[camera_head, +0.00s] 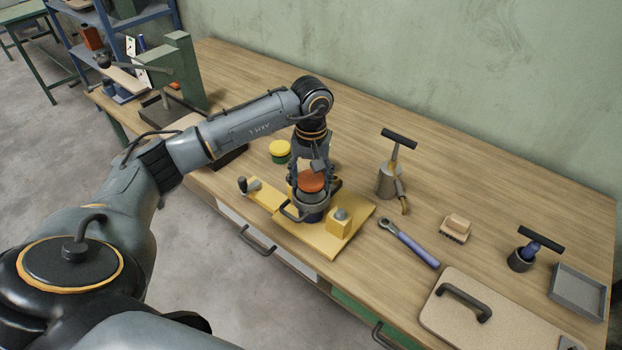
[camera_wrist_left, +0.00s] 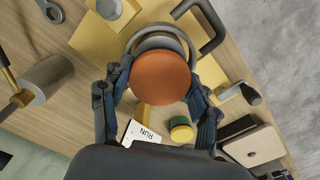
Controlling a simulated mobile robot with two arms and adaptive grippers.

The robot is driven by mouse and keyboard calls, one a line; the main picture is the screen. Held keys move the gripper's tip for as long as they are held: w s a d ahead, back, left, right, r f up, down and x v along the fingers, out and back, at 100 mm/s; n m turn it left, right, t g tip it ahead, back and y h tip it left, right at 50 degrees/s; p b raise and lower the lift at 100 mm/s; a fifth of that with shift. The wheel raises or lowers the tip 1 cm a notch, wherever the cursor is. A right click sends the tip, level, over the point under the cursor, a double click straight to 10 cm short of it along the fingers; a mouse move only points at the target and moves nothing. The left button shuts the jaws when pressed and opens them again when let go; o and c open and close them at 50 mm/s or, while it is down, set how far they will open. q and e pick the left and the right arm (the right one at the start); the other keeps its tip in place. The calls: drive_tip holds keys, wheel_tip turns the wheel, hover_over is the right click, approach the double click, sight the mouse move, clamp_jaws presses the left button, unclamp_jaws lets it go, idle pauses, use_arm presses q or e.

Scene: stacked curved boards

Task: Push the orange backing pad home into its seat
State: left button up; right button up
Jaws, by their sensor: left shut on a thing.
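The orange pad (camera_head: 311,181) is a round disc between the fingers of my left gripper (camera_head: 313,178), which is shut on it. In the left wrist view the pad (camera_wrist_left: 161,77) shows face-on between the two blue-grey fingers (camera_wrist_left: 161,88). A grey ring-shaped holder (camera_head: 311,203) with a dark side handle is below the pad, on a yellow fixture board (camera_head: 317,247). In the wrist view the pad overlaps the ring (camera_wrist_left: 158,33) and covers part of it. I cannot tell whether the pad touches the seat. My right gripper is not in view.
A yellow block (camera_head: 339,228) with a grey knob and a lever (camera_head: 248,186) flank the holder. A lidded board (camera_head: 490,318) is front right.

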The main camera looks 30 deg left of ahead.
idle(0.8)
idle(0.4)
use_arm(q)
drive_tip(key=shift+b, duration=0.55)
drive_tip(key=shift+f+b, duration=0.9)
drive_tip(key=shift+f, duration=0.15)
drive_tip(key=shift+r, duration=0.2)
drive_tip(key=shift+r, duration=0.55)
drive_tip(key=shift+b, duration=0.45)
idle(1.7)
drive_tip(key=shift+f+b, duration=0.7)
drive_tip(key=shift+f, duration=0.05)
